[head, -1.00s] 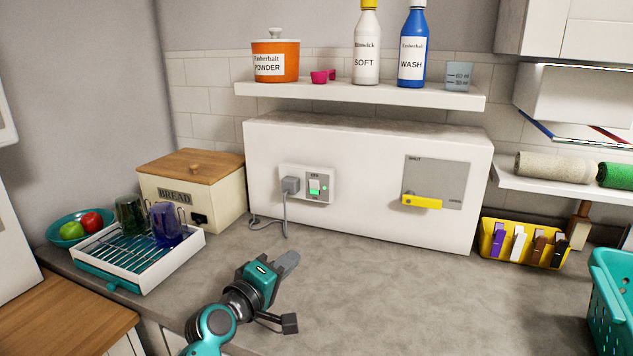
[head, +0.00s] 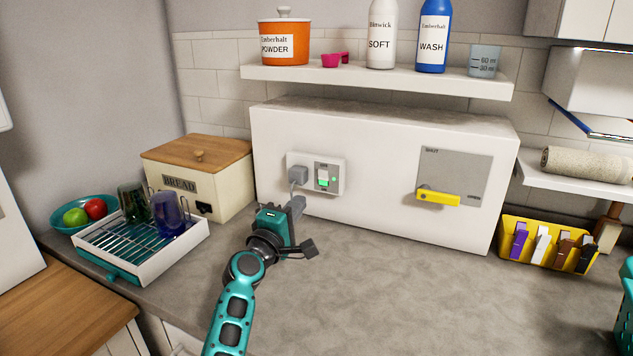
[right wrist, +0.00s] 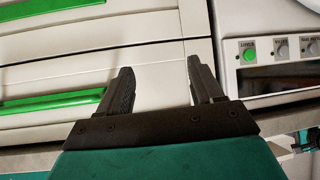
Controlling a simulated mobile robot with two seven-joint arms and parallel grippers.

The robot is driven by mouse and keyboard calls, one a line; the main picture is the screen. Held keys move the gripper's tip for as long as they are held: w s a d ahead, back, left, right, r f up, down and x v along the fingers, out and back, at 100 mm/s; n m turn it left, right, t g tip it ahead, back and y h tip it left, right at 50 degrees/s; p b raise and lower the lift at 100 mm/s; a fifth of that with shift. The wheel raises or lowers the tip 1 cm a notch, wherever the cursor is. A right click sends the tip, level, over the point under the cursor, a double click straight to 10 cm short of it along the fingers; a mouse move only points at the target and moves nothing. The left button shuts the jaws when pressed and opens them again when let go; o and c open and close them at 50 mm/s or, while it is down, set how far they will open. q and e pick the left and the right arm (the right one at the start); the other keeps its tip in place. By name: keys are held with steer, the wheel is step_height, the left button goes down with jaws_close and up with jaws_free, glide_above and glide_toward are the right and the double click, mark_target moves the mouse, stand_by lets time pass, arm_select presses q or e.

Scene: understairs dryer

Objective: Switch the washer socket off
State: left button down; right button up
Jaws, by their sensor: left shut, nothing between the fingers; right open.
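The washer socket (head: 316,174) is a white plate with a grey panel on the front of a white boxed panel. A grey plug sits in its left part, and its cord is partly hidden. Its white rocker switch (head: 323,178) shows a green light beside it. My left gripper (head: 299,205) is shut and empty, just below and left of the switch, its tip near the plug; I cannot tell if it touches. My right gripper (right wrist: 160,88) shows only in the right wrist view, open and empty before white fronts with green handles.
A yellow lever (head: 438,198) is on a grey plate to the right. A bread box (head: 196,175) and a white dish rack (head: 140,245) with cups stand left. A shelf (head: 375,83) with bottles hangs above. The counter's middle is clear.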

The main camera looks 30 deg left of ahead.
mark_target(322, 173)
arm_select(q)
steer(key=w+b, duration=0.1)
steer(key=w, duration=0.2)
steer(key=w+b, duration=0.1)
steer(key=w, duration=0.2)
steer(key=w+r+b, duration=0.1)
steer(key=w, duration=0.2)
steer(key=shift+w+a, duration=0.25)
steer(key=shift+w+r, duration=0.1)
steer(key=shift+w, duration=0.45)
steer(key=shift+w+a+r, duration=0.1)
steer(key=shift+r, duration=0.1)
